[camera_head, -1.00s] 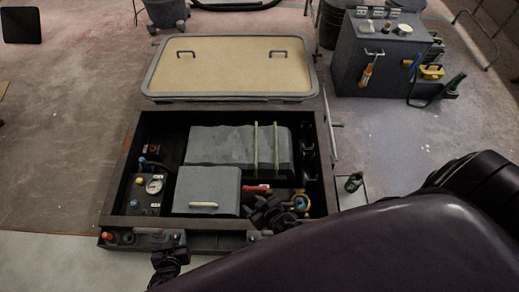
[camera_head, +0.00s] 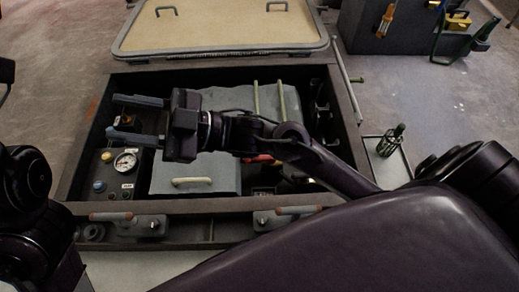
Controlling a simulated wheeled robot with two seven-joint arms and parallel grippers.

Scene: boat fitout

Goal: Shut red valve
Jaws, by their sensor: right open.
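A red handle (camera_head: 262,158) shows in part in the open bay, right of the grey box with the pale grip. My right arm crosses in front of it, so its angle and the valve body under it cannot be told. My right gripper (camera_head: 112,115) is open, with its two grey-blue fingers pointing left over the left part of the bay, above the gauge panel. The gripper is well left of the red handle. My left arm shows at the left edge; its gripper is out of view.
A round gauge (camera_head: 125,161) and a blue knob (camera_head: 99,186) sit in the bay's left corner. The grey box (camera_head: 200,178) fills the front middle. The tan hatch lid (camera_head: 220,25) lies behind. A green bottle-like item (camera_head: 390,140) stands on a small side tray.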

